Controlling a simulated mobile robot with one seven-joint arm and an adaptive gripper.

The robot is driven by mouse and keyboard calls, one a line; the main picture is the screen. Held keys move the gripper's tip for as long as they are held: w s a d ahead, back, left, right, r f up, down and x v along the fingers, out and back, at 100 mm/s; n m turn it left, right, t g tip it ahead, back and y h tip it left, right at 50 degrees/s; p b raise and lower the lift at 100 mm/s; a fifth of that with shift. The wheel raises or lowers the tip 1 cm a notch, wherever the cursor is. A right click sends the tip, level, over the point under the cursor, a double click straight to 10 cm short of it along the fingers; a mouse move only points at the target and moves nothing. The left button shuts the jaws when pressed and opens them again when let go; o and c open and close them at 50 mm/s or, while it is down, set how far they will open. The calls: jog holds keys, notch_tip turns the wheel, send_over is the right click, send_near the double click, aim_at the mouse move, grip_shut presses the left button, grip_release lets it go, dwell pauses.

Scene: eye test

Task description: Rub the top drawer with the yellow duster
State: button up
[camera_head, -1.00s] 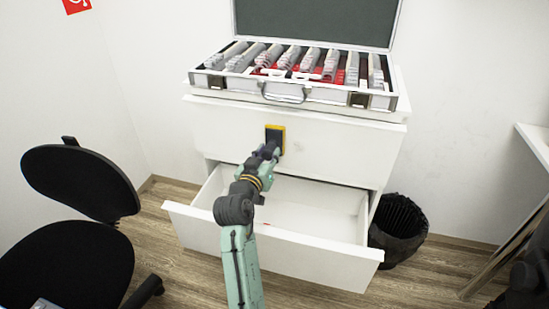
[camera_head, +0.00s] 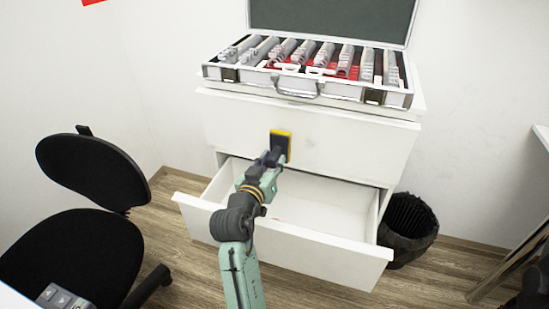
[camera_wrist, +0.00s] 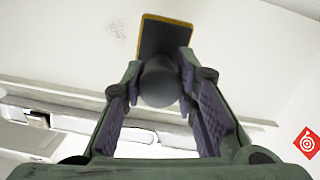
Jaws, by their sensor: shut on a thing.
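The yellow duster (camera_head: 281,145) has a black pad with a yellow edge and a dark round handle. It is upright against the white front of the top drawer (camera_head: 350,148), left of its middle; whether it presses on it I cannot tell. My gripper (camera_head: 270,160) is shut on the handle. In the wrist view, my gripper (camera_wrist: 160,78) has a finger on each side of the handle, and the duster's pad (camera_wrist: 165,38) lies beyond the fingertips. The top drawer is shut. Faint grey smudges show on its front, right of the duster.
A lower drawer (camera_head: 300,246) stands pulled open beneath my gripper. An open lens case (camera_head: 340,88) lies on the cabinet top. A black chair (camera_head: 90,172) stands at left, a black bin (camera_head: 410,225) at right. Wooden floor shows between chair and cabinet.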

aim_at(280, 150)
jog(key=shift+s, duration=0.1)
jog(key=shift+v, duration=1.45)
jog(key=shift+f, duration=0.2)
jog(key=shift+r+x, duration=0.15)
jog(key=shift+x, duration=1.6)
jog(key=shift+r+x, duration=0.1)
jog(key=shift+x, duration=1.6)
jog(key=shift+x, duration=1.05)
jog(key=shift+r, duration=0.2)
